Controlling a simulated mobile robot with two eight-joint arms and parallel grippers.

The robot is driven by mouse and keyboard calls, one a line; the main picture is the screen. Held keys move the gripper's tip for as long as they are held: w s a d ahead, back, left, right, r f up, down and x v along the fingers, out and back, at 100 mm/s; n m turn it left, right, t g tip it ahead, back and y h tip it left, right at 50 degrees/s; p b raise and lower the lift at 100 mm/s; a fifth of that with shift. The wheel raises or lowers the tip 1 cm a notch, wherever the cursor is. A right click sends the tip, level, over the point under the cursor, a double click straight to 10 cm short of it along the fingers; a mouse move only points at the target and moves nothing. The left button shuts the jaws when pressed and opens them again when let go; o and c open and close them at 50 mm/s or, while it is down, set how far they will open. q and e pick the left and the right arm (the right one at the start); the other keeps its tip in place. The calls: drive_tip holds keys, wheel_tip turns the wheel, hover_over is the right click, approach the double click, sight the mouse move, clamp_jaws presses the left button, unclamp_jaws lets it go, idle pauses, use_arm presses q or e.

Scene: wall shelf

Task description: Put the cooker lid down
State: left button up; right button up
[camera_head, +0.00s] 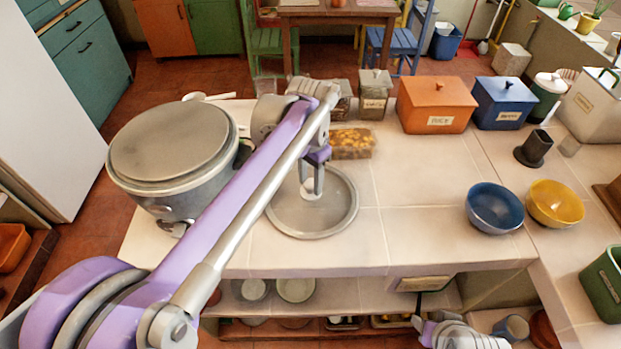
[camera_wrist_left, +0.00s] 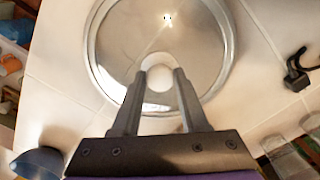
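The cooker lid (camera_head: 335,217), a round grey metal disc with a pale knob, is flat at the counter's front, right of the cooker (camera_head: 185,208). I cannot tell whether it touches the counter. In the left wrist view the shiny lid (camera_wrist_left: 112,52) fills the upper middle, with its white knob (camera_wrist_left: 157,76) between my fingertips. My left gripper (camera_head: 312,187) points down from above and appears shut on the knob; its fingers also show in the left wrist view (camera_wrist_left: 162,77). The cooker has a flat grey top. Part of my right arm (camera_head: 455,334) shows at the bottom edge; its fingers are unclear.
The counter (camera_head: 415,232) is clear right of the lid, up to a blue bowl (camera_head: 495,207) and a yellow bowl (camera_head: 555,203). The front edge is close.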

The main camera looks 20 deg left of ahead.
sight(311, 184)
use_arm(q)
drive_tip(key=o, duration=0.4)
wheel_tip(311, 184, up, 12)
drive_tip(key=p, duration=0.1)
drive_tip(key=shift+r+p, duration=0.2)
drive_tip(key=shift+p, duration=0.1)
idle(0.5)
